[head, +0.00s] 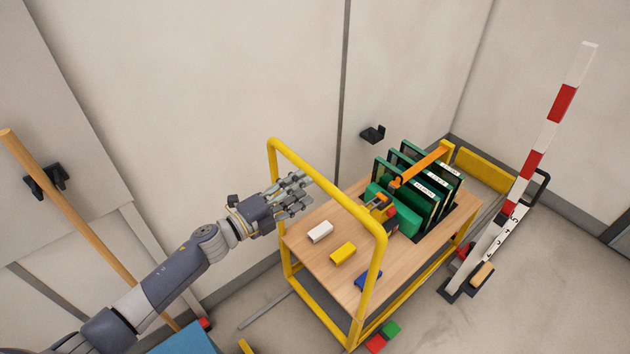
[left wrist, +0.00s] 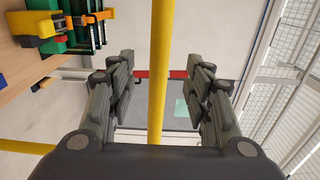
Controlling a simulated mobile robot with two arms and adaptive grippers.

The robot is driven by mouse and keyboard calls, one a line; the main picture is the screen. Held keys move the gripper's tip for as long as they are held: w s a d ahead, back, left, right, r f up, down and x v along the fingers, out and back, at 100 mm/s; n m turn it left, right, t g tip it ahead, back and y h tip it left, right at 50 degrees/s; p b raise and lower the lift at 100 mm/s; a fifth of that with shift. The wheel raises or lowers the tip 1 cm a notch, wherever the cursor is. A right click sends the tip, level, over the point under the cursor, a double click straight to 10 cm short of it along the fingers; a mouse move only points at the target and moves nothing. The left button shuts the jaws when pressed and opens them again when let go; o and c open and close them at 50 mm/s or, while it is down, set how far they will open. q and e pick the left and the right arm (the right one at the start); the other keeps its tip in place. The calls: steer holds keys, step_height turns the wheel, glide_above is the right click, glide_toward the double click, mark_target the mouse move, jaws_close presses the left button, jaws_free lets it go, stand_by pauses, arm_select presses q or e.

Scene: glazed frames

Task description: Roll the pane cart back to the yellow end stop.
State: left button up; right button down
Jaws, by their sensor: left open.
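The pane cart has a wooden deck (head: 320,262), a yellow tube frame and a tall yellow push handle (head: 330,190) at its near end. Several green-framed panes (head: 425,195) stand in a rack at its far end under an orange clamp arm (head: 418,167). The yellow end stop (head: 485,170) is low at the wall beyond the cart. My left gripper (head: 303,187) is open at the handle's top bar. In the left wrist view the yellow bar (left wrist: 159,40) runs between the spread fingers (left wrist: 160,64); contact is not visible. My right gripper is not in view.
White (head: 320,232), yellow (head: 343,253) and blue (head: 368,280) blocks lie on the deck. A red-white pole (head: 548,132) stands right of the cart. Red and green blocks (head: 383,338) lie on the floor by its near corner. A wooden pole (head: 75,205) leans at left.

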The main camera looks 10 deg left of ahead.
mark_target(319, 178)
arm_select(q)
steer(key=b+x, duration=0.1)
steer(key=x, duration=0.5)
steer(key=shift+w+d, duration=0.1)
steer(key=shift+w, duration=0.15)
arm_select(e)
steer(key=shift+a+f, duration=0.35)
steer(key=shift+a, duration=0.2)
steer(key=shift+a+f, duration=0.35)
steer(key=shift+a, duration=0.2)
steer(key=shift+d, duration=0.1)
arm_select(q)
steer(key=shift+c, duration=0.8)
steer(key=shift+d, duration=0.1)
jaws_close()
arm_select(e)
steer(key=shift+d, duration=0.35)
